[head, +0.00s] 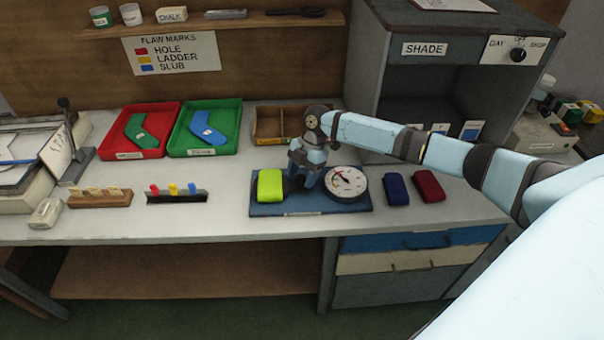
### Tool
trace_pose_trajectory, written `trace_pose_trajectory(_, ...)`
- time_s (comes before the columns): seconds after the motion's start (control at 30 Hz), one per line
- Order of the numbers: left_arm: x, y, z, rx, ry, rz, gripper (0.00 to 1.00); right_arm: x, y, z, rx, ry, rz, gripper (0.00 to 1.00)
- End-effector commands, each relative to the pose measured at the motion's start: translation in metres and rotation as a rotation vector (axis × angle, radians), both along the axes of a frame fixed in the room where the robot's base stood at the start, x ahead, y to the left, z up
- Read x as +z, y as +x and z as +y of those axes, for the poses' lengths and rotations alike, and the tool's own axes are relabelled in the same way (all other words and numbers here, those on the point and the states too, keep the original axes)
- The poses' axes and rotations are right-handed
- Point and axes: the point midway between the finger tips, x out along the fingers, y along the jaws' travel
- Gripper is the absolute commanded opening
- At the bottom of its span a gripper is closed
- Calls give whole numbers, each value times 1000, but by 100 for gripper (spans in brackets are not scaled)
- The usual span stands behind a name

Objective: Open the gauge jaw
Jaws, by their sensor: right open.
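The gauge is a round white dial (346,182) with a dark rim on a blue base plate (310,209) at the middle of the bench. A bright yellow-green block (270,185) sits on the left part of the plate. My right gripper (303,182) points down over the plate, between the yellow-green block and the dial. It is open. Its fingers hide the part of the gauge behind them, so I cannot tell how the jaw stands or whether the fingers touch it. My left gripper is not in view.
A dark blue block (396,189) and a dark red block (428,186) lie right of the plate. Behind are a red tray (119,152), a green tray (186,149) and a wooden box (268,140). A grey shade cabinet (372,75) stands behind my right arm.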

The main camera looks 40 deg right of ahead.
Motion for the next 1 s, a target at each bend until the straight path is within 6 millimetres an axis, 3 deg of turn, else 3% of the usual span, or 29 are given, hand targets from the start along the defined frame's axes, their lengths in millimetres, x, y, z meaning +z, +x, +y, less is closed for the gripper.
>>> trace_pose_trajectory(0.07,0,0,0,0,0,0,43,0,0,0,0,0,0,56)
trace_pose_trajectory(0.3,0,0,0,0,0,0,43,0,0,0,0,0,1,1)
trace_pose_trajectory(0.33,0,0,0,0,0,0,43,0,0,0,0,0,1,0)
trace_pose_trajectory(0.47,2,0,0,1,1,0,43,1,-2,-3,-1,0,1,0)
trace_pose_trajectory(0.7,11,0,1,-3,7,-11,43,1,-19,-30,-3,-3,4,0)
trace_pose_trajectory(0.97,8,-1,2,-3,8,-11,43,0,-19,-32,-1,-1,1,0)
trace_pose_trajectory(1.0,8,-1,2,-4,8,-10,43,0,-19,-31,-1,-1,1,40)
